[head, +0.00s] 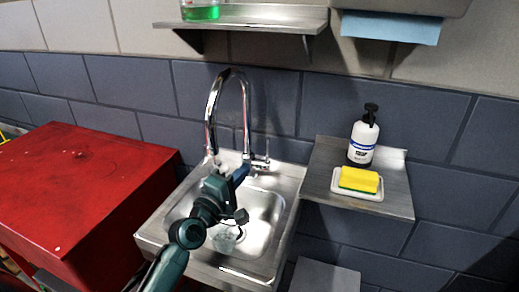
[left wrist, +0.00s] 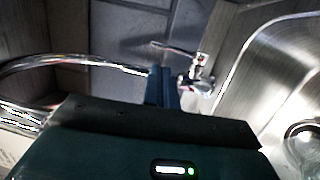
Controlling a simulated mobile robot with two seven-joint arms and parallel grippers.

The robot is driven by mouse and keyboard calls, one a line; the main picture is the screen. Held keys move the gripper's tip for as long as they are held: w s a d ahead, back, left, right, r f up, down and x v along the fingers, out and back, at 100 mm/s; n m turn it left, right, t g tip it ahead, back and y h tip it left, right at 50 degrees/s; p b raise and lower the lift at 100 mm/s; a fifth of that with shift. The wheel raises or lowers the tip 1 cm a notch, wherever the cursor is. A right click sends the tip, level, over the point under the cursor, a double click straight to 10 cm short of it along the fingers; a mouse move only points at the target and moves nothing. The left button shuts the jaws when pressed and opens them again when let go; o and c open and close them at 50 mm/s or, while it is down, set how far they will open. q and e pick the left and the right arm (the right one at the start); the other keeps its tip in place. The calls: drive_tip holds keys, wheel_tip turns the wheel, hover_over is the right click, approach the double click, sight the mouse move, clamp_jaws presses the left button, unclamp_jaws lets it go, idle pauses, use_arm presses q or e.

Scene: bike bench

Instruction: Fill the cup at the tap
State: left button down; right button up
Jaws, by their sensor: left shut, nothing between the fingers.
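The chrome tap (head: 246,100) rises behind the steel sink (head: 262,208), with its curved spout over the basin. Its side lever (head: 262,161) stands at the right of the tap's base. The lever also shows in the left wrist view (left wrist: 172,48), just beyond my fingertips. A clear cup (head: 225,240) appears to stand in the basin, partly hidden by my left arm; a clear round rim shows in the left wrist view (left wrist: 304,142). My left gripper (head: 241,172) is shut and empty, close to the lever; contact cannot be told. No water stream is visible. My right gripper is out of view.
A red cabinet (head: 75,190) stands left of the sink. A steel side shelf (head: 400,190) at right holds a soap pump bottle (head: 363,140) and a yellow sponge (head: 359,179) on a white dish (head: 345,191). A wall shelf (head: 260,17) hangs above the tap.

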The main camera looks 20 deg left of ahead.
sight(267, 144)
use_arm(q)
drive_tip(key=x, duration=0.9)
drive_tip(key=shift+w, duration=0.2)
drive_tip(key=shift+w, duration=0.1)
